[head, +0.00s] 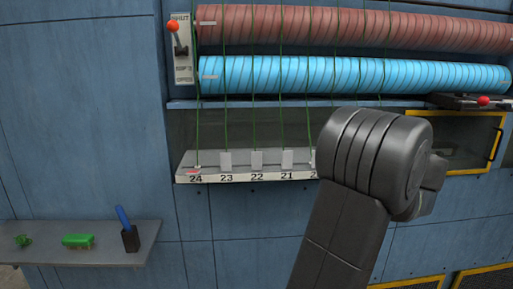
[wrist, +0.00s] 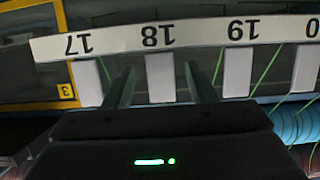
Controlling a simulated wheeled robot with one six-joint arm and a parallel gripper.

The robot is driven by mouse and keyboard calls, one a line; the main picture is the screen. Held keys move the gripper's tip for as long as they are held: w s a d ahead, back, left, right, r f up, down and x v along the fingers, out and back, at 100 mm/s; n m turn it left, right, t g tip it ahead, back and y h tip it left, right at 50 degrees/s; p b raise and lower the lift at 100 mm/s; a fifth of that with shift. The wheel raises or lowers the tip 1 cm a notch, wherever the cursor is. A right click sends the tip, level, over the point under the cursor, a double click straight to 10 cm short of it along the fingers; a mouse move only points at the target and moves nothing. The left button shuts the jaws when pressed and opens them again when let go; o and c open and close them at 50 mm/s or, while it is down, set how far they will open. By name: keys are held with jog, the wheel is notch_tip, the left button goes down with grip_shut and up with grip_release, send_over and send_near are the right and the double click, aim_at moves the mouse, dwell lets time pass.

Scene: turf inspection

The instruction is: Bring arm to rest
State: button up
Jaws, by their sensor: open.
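My arm shows in the head view, bent at a large dark grey joint in front of the numbered rail (head: 245,178). My gripper is hidden behind that joint in the head view. In the wrist view my gripper (wrist: 160,78) is open, with its two dark fingers apart. The fingers point toward the rail (wrist: 195,35), whose numbers 17, 18 and 19 appear upside down. A white tab (wrist: 161,78) under number 18 shows between the fingers. I see nothing held, and I cannot tell whether the fingers touch anything.
A red roller (head: 350,28) and a blue roller (head: 350,75) with green strands stand above the rail. A red-knobbed lever (head: 173,27) is at the upper left. A shelf (head: 50,257) at lower left holds green pieces and a blue-handled tool (head: 128,232). A yellow-framed window (head: 470,140) is at right.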

jog(key=t+b, duration=0.1)
jog(key=b, duration=0.1)
jog(key=f+t+b, duration=0.1)
jog(key=t+b, duration=0.1)
jog(key=b, duration=0.1)
jog(key=shift+s+f+b, duration=0.2)
jog(key=shift+s+b, duration=0.1)
jog(key=shift+t+b, duration=0.3)
jog(key=shift+s+d+r, duration=0.1)
jog(key=shift+s+r, duration=0.1)
jog(key=shift+s, duration=0.75)
